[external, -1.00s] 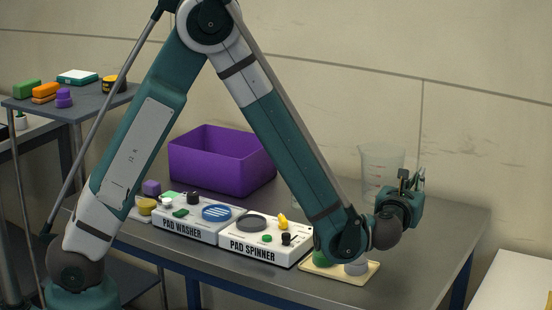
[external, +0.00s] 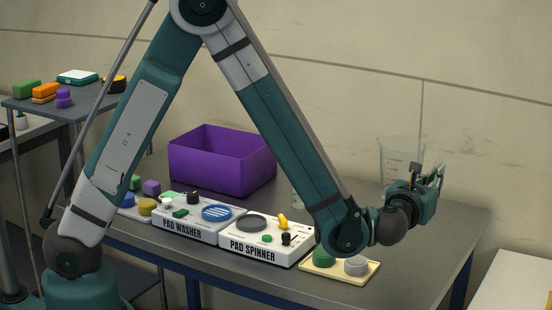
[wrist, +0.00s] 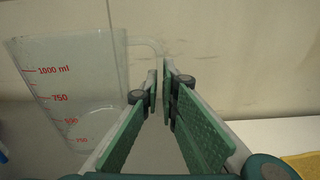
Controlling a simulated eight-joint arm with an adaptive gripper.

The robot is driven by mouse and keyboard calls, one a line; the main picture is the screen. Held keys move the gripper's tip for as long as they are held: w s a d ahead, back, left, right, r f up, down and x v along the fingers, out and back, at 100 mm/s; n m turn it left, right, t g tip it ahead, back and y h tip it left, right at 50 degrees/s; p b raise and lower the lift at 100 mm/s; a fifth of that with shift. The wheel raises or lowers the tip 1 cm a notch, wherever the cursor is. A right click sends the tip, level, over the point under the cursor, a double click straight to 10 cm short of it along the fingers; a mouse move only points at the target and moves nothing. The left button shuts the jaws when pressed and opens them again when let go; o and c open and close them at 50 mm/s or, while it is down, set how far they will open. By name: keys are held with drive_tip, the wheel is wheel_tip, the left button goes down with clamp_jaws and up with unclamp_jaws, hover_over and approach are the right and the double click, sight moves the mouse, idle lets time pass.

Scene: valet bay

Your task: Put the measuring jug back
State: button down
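The measuring jug (external: 398,152) is clear, with red markings up to 1000 ml. It stands nearly upright in the external view, near the wall behind my gripper (external: 428,178), which hides its lower part. In the wrist view the jug (wrist: 75,85) fills the left side. Its handle runs down between the fingertips of my gripper (wrist: 160,82), which are close together on it. The jug appears to be off the table, but its base is partly hidden.
A purple bin (external: 222,165) stands at the back of the grey table (external: 440,225). A yellow cloth (wrist: 302,164) lies at lower right in the wrist view.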

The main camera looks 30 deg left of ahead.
wheel_tip(320, 180, down, 6)
drive_tip(key=b, duration=0.1)
idle(0.4)
drive_tip(key=shift+f+b, duration=0.65)
drive_tip(key=shift+f, duration=1.35)
drive_tip(key=c, duration=3.1)
unclamp_jaws()
drive_tip(key=shift+f, duration=0.1)
drive_tip(key=o, duration=0.4)
drive_tip(key=shift+o, duration=0.2)
drive_tip(key=shift+r, duration=0.25)
drive_tip(key=s+p, duration=0.1)
drive_tip(key=s, duration=1.1)
drive_tip(key=shift+a, duration=0.1)
